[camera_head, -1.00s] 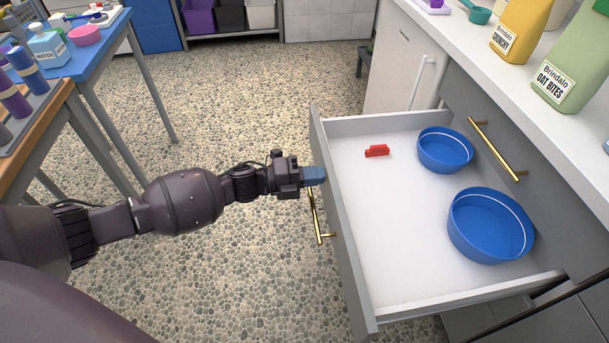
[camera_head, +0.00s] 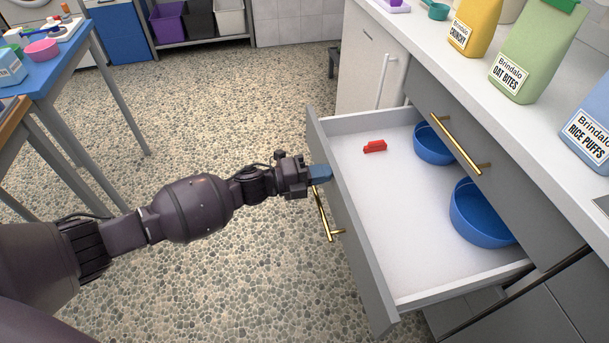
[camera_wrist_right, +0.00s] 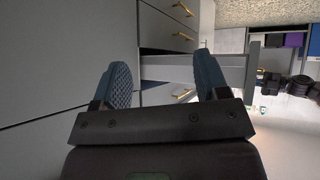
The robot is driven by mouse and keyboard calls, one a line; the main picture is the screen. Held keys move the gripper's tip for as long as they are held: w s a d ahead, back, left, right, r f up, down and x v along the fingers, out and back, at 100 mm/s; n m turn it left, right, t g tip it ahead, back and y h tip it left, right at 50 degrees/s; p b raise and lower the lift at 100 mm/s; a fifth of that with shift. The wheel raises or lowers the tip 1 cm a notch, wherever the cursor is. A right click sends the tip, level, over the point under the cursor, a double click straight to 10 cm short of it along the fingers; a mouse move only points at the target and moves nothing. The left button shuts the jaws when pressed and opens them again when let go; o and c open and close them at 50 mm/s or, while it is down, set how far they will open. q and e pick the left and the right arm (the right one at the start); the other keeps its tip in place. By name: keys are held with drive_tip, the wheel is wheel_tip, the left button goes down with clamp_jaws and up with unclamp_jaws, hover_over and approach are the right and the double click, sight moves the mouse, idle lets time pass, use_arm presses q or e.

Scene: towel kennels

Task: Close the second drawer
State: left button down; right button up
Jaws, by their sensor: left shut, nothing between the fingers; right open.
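The open drawer (camera_head: 392,262) sticks out of the grey cabinet in the head view, below a closed drawer with a brass handle (camera_head: 455,146). It holds two blue bowls (camera_head: 433,150) (camera_head: 474,219) and a small red object (camera_head: 374,146). My left gripper (camera_head: 322,173) is shut and empty, its blue fingertips at the outside of the drawer front, near the top edge and above the brass handle (camera_head: 326,215); they appear to touch the front. My right gripper (camera_wrist_right: 164,84) is open and empty in the right wrist view, with drawer fronts beyond its fingers.
The counter (camera_head: 430,42) above the drawers holds food bags, including a green one (camera_head: 530,55). A blue-topped table (camera_head: 60,62) stands at the left. Storage bins (camera_head: 167,24) are at the back. The pebbled floor left of the drawer is clear.

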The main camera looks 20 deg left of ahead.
use_arm(q)
drive_tip(key=b+x, duration=0.1)
drive_tip(key=x, duration=0.7)
drive_tip(key=b+x, duration=0.2)
drive_tip(key=x, duration=0.6)
drive_tip(key=b+x, duration=0.1)
drive_tip(key=x, duration=0.7)
drive_tip(key=shift+w+d+f, duration=0.3)
drive_tip(key=shift+r+b+x, duration=0.2)
drive_tip(key=shift+b+x, duration=0.15)
drive_tip(key=shift+x, duration=0.6)
use_arm(e)
drive_tip(key=shift+w+a+f+n+t, duration=0.15)
drive_tip(key=shift+w+n+t, duration=0.1)
drive_tip(key=shift+w, duration=0.25)
drive_tip(key=shift+w+d+f+n+t, duration=0.15)
drive_tip(key=shift+w+n, duration=0.1)
drive_tip(key=shift+w, duration=0.2)
use_arm(q)
drive_tip(key=shift+a, duration=0.1)
use_arm(e)
drive_tip(key=shift+a, duration=0.1)
